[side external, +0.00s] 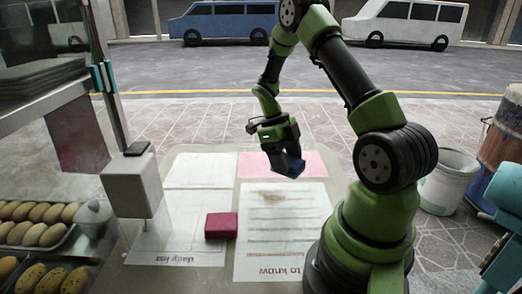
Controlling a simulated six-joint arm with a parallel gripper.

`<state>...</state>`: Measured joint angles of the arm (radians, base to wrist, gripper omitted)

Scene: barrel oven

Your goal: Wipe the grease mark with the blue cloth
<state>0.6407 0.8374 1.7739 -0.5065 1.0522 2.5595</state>
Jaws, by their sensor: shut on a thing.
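My gripper (279,150) is shut on the blue cloth (289,165), a dark blue bundle below the fingers. It is over the back of the right-hand paper sheets, near the pink strip. The grease mark (272,196) is a brownish smear near the top of the white sheet headed "to know" at its front edge. The cloth appears above and slightly behind the mark in the picture. I cannot tell how high the cloth is over the sheet.
A dark pink block (221,226) lies left of the mark. A white box (132,185) and a glass case with trays of bread (35,222) stand at the left. A white bucket (447,181) and a barrel (503,145) stand at the right.

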